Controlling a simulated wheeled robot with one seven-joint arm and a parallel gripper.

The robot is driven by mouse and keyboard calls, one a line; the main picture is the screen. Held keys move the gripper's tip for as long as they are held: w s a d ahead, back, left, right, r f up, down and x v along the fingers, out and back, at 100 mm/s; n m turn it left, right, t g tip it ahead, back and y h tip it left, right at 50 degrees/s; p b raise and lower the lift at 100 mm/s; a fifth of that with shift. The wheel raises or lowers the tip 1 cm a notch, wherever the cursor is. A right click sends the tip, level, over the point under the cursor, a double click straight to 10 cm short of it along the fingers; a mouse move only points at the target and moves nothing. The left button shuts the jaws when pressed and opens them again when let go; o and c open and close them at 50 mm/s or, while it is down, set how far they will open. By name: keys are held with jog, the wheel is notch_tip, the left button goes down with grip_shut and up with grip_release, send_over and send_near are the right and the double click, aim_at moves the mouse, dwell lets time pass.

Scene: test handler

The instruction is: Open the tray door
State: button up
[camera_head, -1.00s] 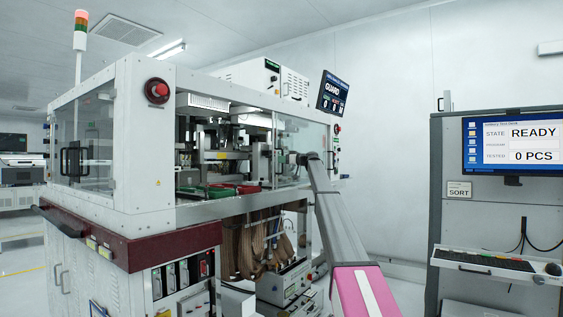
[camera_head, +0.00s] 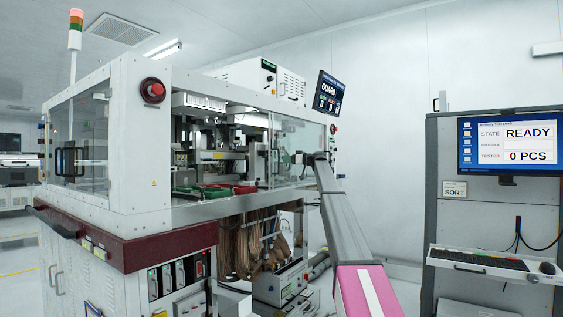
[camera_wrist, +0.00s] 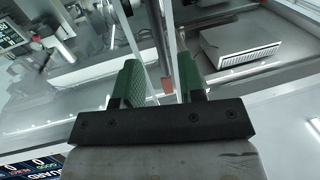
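The test handler (camera_head: 140,135) is a white cabinet with clear panels. A clear door panel (camera_head: 297,140) covers the right part of its front; I cannot tell how far it is open. Green (camera_head: 217,193) and red trays (camera_head: 245,188) lie inside, left of this panel. My gripper (camera_head: 300,158) is at the panel, small and partly hidden by my own wrist. In the wrist view my gripper (camera_wrist: 160,78) has two green-padded fingers spread apart. A pale clear-panel edge (camera_wrist: 146,62) and a small reddish piece (camera_wrist: 167,85) show between them; contact is unclear. No door handle is clearly visible there.
A monitor reading GUARD (camera_head: 329,92) stands on the cabinet near my gripper. A red button (camera_head: 152,90) is on the corner post. A desk rack with a READY screen (camera_head: 510,145) and keyboard (camera_head: 480,260) stands at the right. Floor shows between rack and handler.

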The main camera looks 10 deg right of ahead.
jog(key=v, duration=0.5)
jog(key=s+a+f+m+g+h, duration=0.1)
jog(key=s+a+f+m+h, duration=0.15)
jog(key=s+f, duration=0.95)
jog(key=s+a+f+m+g+h, duration=0.1)
jog(key=s+a+f+m+h, duration=0.2)
jog(key=f, duration=1.7)
jog(key=s+a+f+m+g+h, duration=0.2)
jog(key=s+f, duration=0.7)
jog(key=f, duration=0.7)
jog(key=s+f+m+g+h, duration=0.2)
jog(key=s+f+m+h, duration=0.15)
jog(key=s+f, duration=1.6)
jog(key=s+d+f+g+h, duration=0.1)
jog(key=s+f+h, duration=0.1)
jog(key=s, duration=0.9)
jog(key=s+d+f+m+g+h, duration=0.1)
jog(key=s+f, duration=0.4)
jog(key=s, duration=0.7)
jog(key=shift+g+h, duration=0.4)
jog(key=shift+h, duration=0.5)
